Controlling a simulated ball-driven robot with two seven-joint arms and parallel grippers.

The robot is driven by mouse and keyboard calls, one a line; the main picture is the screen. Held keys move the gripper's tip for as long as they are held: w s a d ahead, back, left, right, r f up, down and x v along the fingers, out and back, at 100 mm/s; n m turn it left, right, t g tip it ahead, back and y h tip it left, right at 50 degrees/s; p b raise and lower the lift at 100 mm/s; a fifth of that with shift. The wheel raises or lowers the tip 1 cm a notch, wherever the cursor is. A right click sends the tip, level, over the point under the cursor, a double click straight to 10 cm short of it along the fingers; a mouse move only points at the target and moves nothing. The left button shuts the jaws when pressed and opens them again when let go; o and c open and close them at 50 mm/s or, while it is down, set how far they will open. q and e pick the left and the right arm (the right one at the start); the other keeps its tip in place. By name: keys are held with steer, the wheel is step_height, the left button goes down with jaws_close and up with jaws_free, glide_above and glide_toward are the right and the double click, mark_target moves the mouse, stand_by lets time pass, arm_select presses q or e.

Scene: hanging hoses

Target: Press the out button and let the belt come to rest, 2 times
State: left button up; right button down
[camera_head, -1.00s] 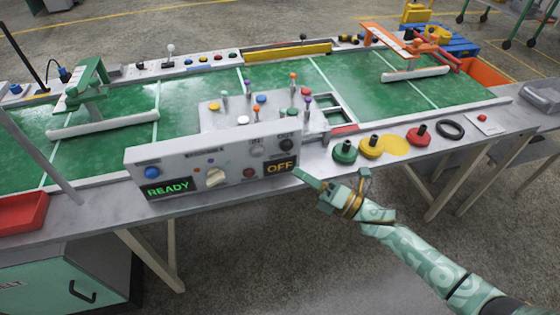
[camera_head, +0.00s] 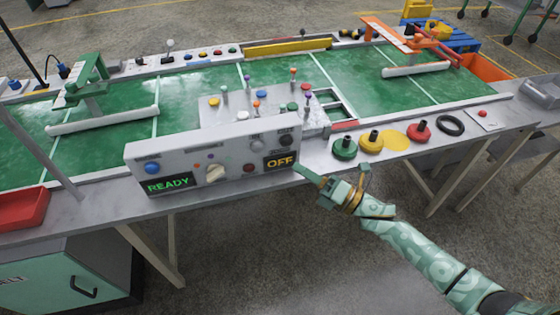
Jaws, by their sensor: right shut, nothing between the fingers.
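A grey control box (camera_head: 220,148) stands at the front edge of the belt table. Its left display (camera_head: 168,186) reads READY in green, and its right display (camera_head: 280,162) reads OFF in orange. A dark button (camera_head: 286,141) sits at the upper right under a small label, which is too small to read surely. A blue button (camera_head: 152,168), a cream knob (camera_head: 215,173) and a dark red button (camera_head: 249,168) are also on the face. My right gripper (camera_head: 297,170) is shut and empty, its tip just right of the OFF display. My left gripper is out of view.
The green belt (camera_head: 200,90) runs behind the box. Green (camera_head: 344,147), yellow (camera_head: 371,141) and red (camera_head: 419,131) knobbed discs and a black ring (camera_head: 450,126) lie right of the box. A red tray (camera_head: 22,211) sits at the left.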

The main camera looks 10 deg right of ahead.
mark_target(287, 142)
stand_by(0.9)
steer(key=s+a+f+m+t+b, duration=0.1)
steer(key=s+f+m+b, duration=0.2)
steer(key=f+b, duration=0.4)
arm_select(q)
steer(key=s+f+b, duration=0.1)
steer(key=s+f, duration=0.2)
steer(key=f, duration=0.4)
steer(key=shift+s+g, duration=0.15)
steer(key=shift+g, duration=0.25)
arm_select(e)
step_height(287, 142, up, 6)
steer(key=m+t, duration=0.4)
steer(key=shift+s+d+r+t, duration=0.25)
steer(key=shift+s+d+t, duration=0.05)
steer(key=shift+s+d, duration=0.1)
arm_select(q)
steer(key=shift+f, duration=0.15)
arm_select(e)
steer(key=shift+w, duration=0.1)
